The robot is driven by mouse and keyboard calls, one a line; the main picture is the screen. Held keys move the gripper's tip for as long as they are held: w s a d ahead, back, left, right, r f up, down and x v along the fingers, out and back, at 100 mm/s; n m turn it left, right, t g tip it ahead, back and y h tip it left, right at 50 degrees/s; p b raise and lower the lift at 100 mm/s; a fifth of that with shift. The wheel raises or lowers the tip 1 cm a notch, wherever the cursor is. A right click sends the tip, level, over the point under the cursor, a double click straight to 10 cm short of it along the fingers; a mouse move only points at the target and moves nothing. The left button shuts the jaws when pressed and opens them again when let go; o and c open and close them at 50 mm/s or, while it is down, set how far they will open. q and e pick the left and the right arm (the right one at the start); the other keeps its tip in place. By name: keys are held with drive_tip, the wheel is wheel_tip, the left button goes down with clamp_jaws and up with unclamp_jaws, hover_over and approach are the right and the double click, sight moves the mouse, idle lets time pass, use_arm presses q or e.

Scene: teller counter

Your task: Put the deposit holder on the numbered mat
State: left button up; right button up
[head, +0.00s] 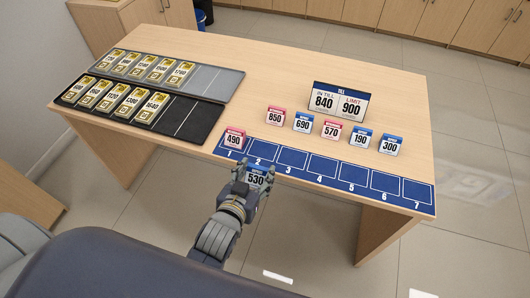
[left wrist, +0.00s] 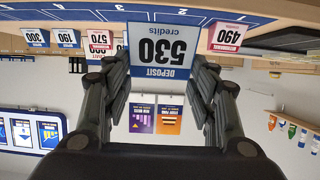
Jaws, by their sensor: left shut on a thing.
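My left gripper (head: 255,174) is shut on the blue-and-white deposit holder (head: 257,181) reading 530. It holds it just off the counter's front edge, in front of the mat near cells 1 and 2. In the left wrist view the deposit holder (left wrist: 161,48) sits between both fingers, its label upside down. The blue numbered mat (head: 322,168) runs along the front edge with cells 1 to 7. A red holder reading 490 (head: 234,139) stands at cell 1; the other cells look empty. My right gripper is not in view.
Behind the mat stand holders 850 (head: 275,115), 690 (head: 303,122), 570 (head: 332,128), 190 (head: 362,136) and 300 (head: 391,144). A till sign (head: 340,101) reads 840 in till, limit 900. Grey (head: 216,82) and black (head: 196,119) trays with gold-marked packs lie at left.

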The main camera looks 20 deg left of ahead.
use_arm(q)
drive_tip(key=w+a, duration=0.1)
drive_tip(key=w, duration=0.3)
drive_tip(key=w+f+p, duration=0.1)
drive_tip(key=w, duration=0.4)
drive_tip(key=w+a+p, duration=0.1)
drive_tip(key=w, duration=0.4)
drive_tip(key=shift+w+a+f, duration=0.1)
drive_tip(key=shift+a+f, duration=0.05)
drive_tip(key=shift+a, duration=0.15)
drive_tip(key=shift+w+f, duration=0.1)
drive_tip(key=shift+w, duration=0.2)
drive_tip(key=shift+f, duration=1.75)
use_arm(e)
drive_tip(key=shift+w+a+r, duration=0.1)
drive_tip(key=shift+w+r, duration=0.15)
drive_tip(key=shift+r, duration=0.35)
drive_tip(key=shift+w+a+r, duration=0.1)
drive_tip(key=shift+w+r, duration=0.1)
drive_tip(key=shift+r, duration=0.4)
use_arm(q)
drive_tip(key=shift+f, duration=0.2)
drive_tip(key=o, duration=1.1)
drive_tip(key=shift+c, duration=0.2)
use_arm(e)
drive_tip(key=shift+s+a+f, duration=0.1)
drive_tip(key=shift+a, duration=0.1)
